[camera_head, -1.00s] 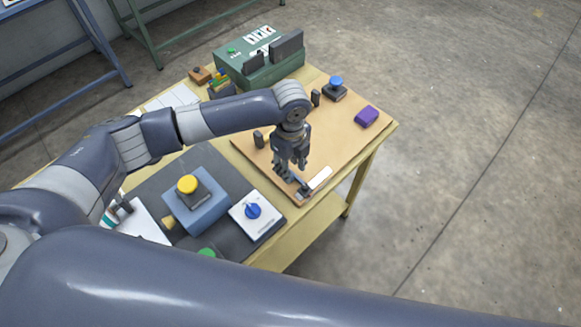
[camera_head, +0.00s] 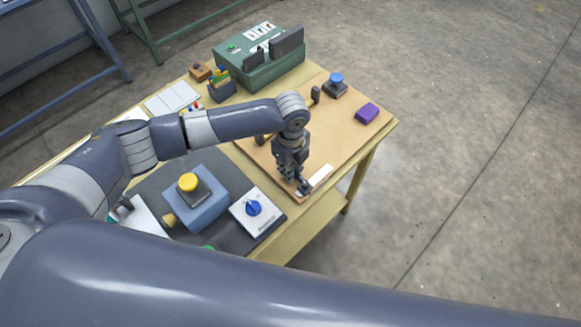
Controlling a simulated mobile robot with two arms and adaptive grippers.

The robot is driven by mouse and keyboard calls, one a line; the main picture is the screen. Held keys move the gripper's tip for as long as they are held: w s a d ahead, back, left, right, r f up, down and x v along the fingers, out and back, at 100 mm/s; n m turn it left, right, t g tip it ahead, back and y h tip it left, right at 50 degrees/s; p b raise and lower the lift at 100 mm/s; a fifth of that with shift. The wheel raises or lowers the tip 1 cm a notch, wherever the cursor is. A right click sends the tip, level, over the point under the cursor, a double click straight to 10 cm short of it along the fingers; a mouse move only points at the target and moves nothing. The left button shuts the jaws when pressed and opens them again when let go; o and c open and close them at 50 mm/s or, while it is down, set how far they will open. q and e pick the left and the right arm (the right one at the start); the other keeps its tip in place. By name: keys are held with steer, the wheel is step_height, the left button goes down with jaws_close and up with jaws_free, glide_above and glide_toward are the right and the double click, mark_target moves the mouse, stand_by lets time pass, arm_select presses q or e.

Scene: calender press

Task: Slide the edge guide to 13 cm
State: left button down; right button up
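My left gripper (camera_head: 298,182) points down at the near edge of the tan board (camera_head: 345,137), by the board's front corner. A small dark piece, possibly the edge guide, sits under the fingertips and is mostly hidden by them. A white strip (camera_head: 321,174), perhaps its scale, lies just right of the fingers; its markings are too small to read. I cannot tell whether the fingers are closed on the dark piece. My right gripper is not in view.
A blue knob (camera_head: 336,77) on a dark base and a purple block (camera_head: 367,113) stand on the board. A green machine (camera_head: 260,68) stands behind. A yellow button (camera_head: 187,182) on a blue box and a white panel with a blue dial (camera_head: 254,208) are front left.

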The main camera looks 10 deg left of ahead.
arm_select(q)
steer(key=shift+w+d, duration=0.6)
steer(key=shift+w, duration=0.3)
steer(key=c, duration=1.6)
jaws_free()
steer(key=shift+s, duration=0.1)
steer(key=shift+o, duration=0.2)
step_height(320, 180, up, 12)
